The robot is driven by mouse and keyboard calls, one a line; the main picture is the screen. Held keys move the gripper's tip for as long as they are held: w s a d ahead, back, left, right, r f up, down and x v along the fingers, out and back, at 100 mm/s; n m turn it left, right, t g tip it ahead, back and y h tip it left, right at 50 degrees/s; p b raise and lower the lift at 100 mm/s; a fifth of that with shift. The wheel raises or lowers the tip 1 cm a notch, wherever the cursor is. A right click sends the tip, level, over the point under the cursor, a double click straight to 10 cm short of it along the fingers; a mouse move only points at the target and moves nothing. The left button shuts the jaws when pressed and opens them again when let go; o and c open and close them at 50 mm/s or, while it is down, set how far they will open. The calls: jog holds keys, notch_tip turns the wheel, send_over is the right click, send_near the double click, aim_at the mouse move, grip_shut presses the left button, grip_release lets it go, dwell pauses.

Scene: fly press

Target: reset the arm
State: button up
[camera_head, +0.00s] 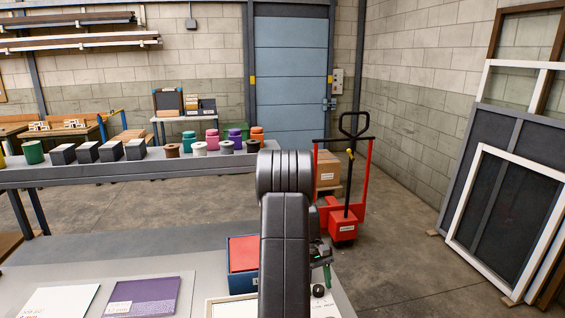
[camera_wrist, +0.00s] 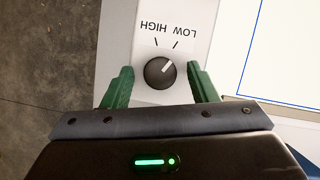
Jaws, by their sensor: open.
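My gripper (camera_wrist: 161,88) shows in the wrist view with its two green fingers spread apart. A black round knob (camera_wrist: 160,72) on a white panel sits between the fingers, and neither finger appears to touch it. The panel (camera_wrist: 187,18) carries the words LOW and HIGH, upside down in this view, with two short marks. The knob's light pointer line aims up and to the right, toward the LOW side. In the head view my dark arm (camera_head: 285,240) stands in the middle and hides part of the bench. A green finger (camera_head: 327,274) shows just right of it, above the black knob (camera_head: 318,291).
On the bench lie a purple board (camera_head: 142,297), a white board (camera_head: 62,302) and a blue box (camera_head: 240,284) with a red top. A back shelf (camera_head: 110,171) holds several blocks and spools. A red pallet jack (camera_head: 343,224) stands behind, with framed panels (camera_head: 500,215) at right.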

jog(key=b+v, duration=0.2)
jog(key=v, duration=1.2)
jog(key=p+x, duration=0.2)
jog(key=x, duration=1.2)
jog(key=shift+s+f, duration=0.1)
jog(key=shift+f, duration=0.05)
jog(key=n+h, duration=0.1)
jog(key=n, duration=0.2)
jog(key=n+t, duration=0.1)
jog(key=n, duration=0.2)
jog(key=shift+s+a+t+h, duration=0.1)
jog(key=shift+a+t+h, duration=0.05)
jog(key=shift+t+h, duration=0.2)
jog(key=n+t, duration=0.1)
jog(key=n, duration=0.2)
jog(key=n+t+h, duration=0.1)
jog(key=n, duration=0.2)
jog(key=shift+s, duration=0.2)
jog(key=b+v, duration=0.1)
jog(key=v, duration=0.6)
